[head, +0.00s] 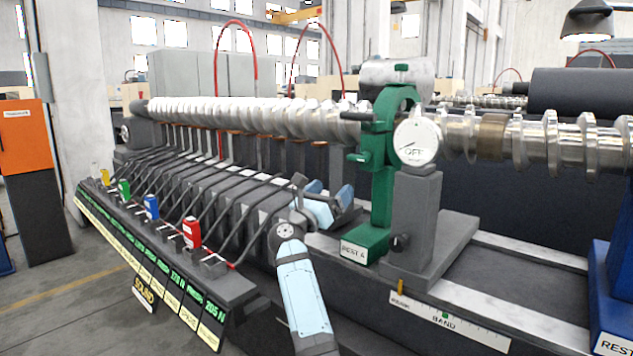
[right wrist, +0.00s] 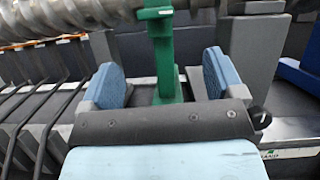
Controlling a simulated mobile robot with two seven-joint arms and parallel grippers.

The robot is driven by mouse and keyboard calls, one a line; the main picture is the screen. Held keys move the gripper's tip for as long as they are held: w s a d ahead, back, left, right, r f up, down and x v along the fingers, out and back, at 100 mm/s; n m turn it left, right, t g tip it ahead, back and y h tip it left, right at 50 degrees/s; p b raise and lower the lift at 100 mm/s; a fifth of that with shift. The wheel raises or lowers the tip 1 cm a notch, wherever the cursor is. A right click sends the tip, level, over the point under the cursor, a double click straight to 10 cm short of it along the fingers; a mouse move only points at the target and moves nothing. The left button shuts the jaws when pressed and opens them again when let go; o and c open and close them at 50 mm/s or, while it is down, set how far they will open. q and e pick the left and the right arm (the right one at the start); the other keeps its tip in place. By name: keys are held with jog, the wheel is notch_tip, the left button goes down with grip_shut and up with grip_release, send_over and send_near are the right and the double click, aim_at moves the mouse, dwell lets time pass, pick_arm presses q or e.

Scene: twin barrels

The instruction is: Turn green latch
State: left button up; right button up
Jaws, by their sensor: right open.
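The green rest (head: 378,150), labelled REST A, stands upright around the metal screw shaft. I cannot tell for sure which is the latch. My right gripper (head: 330,200) is open, with blue fingertips, just left of and below the lower bar. In the right wrist view the green rest (right wrist: 163,60) shows beyond and between the spread fingers of my right gripper (right wrist: 162,80). No contact is visible. My left gripper is not in view.
A white dial (head: 417,141) on a grey post (head: 415,215) stands right of the rest. A row of dark levers (head: 215,180) and a sloping label panel lie to the left. A blue stand (head: 615,290) is at the right edge.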

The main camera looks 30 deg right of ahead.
aim_at(355, 161)
jog(key=shift+m, duration=0.6)
jog(key=x, duration=0.4)
jog(key=b+x, duration=0.1)
jog(key=x, duration=0.7)
jog(key=shift+w+r, duration=0.2)
jog(key=shift+w, duration=0.2)
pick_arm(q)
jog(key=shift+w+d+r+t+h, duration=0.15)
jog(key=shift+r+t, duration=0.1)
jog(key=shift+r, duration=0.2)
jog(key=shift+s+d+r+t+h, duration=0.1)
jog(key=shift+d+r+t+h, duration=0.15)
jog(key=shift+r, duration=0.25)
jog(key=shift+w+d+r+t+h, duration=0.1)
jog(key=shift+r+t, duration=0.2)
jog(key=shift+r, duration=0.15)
pick_arm(e)
jog(key=shift+w+d+r, duration=0.3)
jog(key=shift+d, duration=0.35)
jog(key=shift+c, duration=0.2)
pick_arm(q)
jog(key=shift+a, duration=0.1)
pick_arm(e)
jog(key=c, duration=0.9)
